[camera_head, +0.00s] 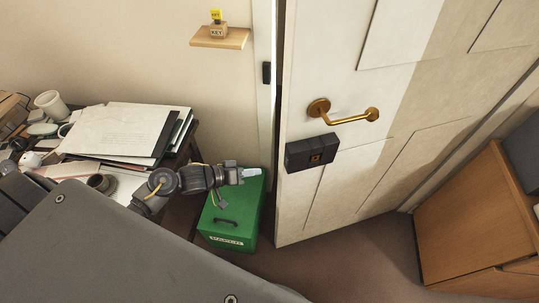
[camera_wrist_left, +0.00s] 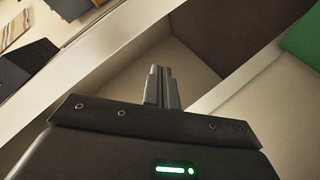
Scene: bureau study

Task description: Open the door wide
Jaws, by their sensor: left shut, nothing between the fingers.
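The cream panelled door (camera_head: 340,75) stands ajar, with a dark gap between its left edge and the frame (camera_head: 264,110). It has a brass lever handle (camera_head: 345,118) and a dark box lock (camera_head: 312,152) below it. My left gripper (camera_head: 256,172) is shut and empty, just left of the door's edge, low, above a green box. In the left wrist view the shut fingers (camera_wrist_left: 162,86) lie in front of pale diagonal strips and a brown surface; I cannot tell whether they touch anything. My right gripper is not in view.
A green box (camera_head: 230,222) stands on the floor left of the door. A cluttered desk with papers (camera_head: 120,130) and a mug (camera_head: 50,103) is at left. A wooden cabinet (camera_head: 465,220) stands at right. Brown floor (camera_head: 350,262) in front of the door is clear.

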